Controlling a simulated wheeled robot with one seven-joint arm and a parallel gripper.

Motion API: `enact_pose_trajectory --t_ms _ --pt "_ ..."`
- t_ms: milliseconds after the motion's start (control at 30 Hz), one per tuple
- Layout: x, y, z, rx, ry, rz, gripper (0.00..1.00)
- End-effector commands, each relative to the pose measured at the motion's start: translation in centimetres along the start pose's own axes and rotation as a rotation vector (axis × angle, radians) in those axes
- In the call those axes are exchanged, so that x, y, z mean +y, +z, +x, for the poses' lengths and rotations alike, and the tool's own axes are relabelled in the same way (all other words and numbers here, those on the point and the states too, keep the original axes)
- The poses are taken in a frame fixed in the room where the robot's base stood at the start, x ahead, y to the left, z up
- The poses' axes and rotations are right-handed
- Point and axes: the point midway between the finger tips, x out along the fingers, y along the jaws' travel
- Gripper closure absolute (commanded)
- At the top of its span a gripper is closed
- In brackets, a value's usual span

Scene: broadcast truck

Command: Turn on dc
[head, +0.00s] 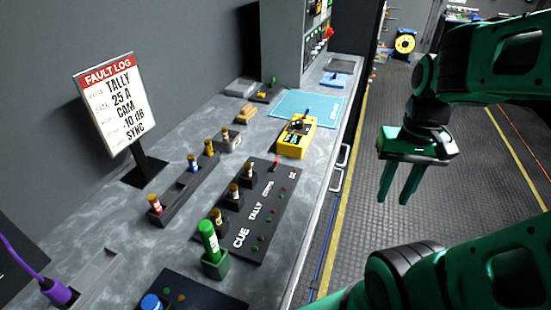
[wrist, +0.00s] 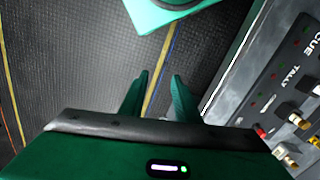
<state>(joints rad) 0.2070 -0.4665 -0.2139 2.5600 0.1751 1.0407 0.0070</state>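A dark control panel (head: 262,212) lies on the grey counter, with rows labelled CUE, TALLY, one that looks like COMMS, and a small far-end label that looks like DC (head: 292,175). A small red-tipped switch (head: 277,163) stands at that far end; its on or off position is too small to tell. Small red and green lamps run along the panel's right side. My gripper (head: 394,198) hangs over the floor aisle, right of the counter, fingers down, apart and empty. In the wrist view my gripper (wrist: 159,78) is beside the panel (wrist: 290,75), touching nothing.
A yellow meter (head: 297,137) sits beyond the panel by a teal mat (head: 310,107). A green-handled plug (head: 209,240) stands at the panel's near end. A fault log sign (head: 112,100) stands at left. Drawer handles (head: 337,180) jut from the counter's front.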

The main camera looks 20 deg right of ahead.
Motion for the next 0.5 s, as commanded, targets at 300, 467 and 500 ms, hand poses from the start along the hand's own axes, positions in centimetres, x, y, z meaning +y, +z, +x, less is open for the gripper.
enact_pose_trajectory --t_ms 300,467,500 --pt "-1.0 -0.8 -1.4 0.014 -0.001 0.168 1.0" --pt "-3.0 -2.6 -2.4 0.018 0.002 0.362 1.0" --pt "-3.5 -3.1 -2.5 0.018 0.003 0.411 1.0"
